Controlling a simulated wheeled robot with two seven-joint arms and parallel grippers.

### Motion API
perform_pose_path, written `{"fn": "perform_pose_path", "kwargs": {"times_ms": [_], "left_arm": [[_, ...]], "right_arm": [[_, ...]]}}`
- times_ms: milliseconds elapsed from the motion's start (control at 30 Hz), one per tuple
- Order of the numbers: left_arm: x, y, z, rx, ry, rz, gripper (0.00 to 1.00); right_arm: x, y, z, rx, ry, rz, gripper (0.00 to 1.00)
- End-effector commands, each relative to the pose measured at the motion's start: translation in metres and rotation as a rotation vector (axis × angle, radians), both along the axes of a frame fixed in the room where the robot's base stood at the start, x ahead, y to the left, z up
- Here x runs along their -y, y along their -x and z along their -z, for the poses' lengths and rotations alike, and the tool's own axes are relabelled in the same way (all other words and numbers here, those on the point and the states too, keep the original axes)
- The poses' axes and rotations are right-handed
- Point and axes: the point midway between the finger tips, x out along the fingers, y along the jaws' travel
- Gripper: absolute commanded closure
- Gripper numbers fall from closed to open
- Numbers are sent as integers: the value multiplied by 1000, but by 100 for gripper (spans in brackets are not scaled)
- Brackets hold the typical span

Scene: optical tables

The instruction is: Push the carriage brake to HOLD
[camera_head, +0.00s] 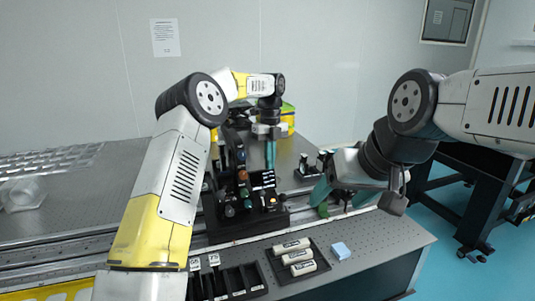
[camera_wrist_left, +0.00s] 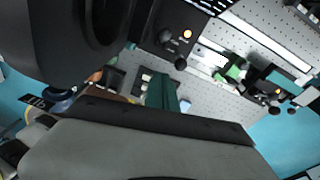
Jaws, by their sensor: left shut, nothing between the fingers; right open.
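A black carriage unit (camera_head: 245,212) sits on the rail, with several knobs, a small white-lettered panel and a lit orange button (camera_head: 271,199). My right gripper (camera_head: 340,198) is open and empty, to the right of the unit.
A dark tray (camera_head: 270,262) with several white cylinders lies in front of the rail, beside a black slotted rack (camera_head: 232,281). A pale blue block (camera_head: 341,251) lies right of the tray. Small black-based parts (camera_head: 308,165) stand behind my right gripper.

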Motion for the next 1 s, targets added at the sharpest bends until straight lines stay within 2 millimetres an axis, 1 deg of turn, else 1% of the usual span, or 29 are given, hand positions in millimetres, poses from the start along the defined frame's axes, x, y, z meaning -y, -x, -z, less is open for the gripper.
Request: {"fn": "perform_pose_path", "kwargs": {"times_ms": [33, 100, 233, 400, 667, 733, 767, 867, 967, 1000], "left_arm": [[0, -4, -6, 2, 1, -1, 100], [-1, -8, -13, 2, 1, -2, 100], [-2, -11, -21, 0, 0, 0, 100], [-3, -13, -25, 0, 0, 0, 100], [-3, -13, -25, 0, 0, 0, 100], [-4, -12, -28, 5, -1, -10, 100], [-5, -11, -31, 10, -3, -21, 100], [-9, -3, -50, 43, -10, -100, 100], [-20, 15, -80, 97, -18, -250, 100], [-25, 24, -92, 120, -18, -325, 100]], "right_arm": [[0, 0, 0, 0, 0, 0, 29], [0, 0, 0, 0, 0, 0, 29], [0, 0, 0, 0, 0, 0, 29], [0, 0, 0, 0, 0, 0, 29], [0, 0, 0, 0, 0, 0, 29], [0, 0, 0, 0, 0, 0, 29], [0, 0, 0, 0, 0, 0, 29], [0, 0, 0, 0, 0, 0, 29], [0, 0, 0, 0, 0, 0, 29], [0, 0, 0, 0, 0, 0, 29]]}}
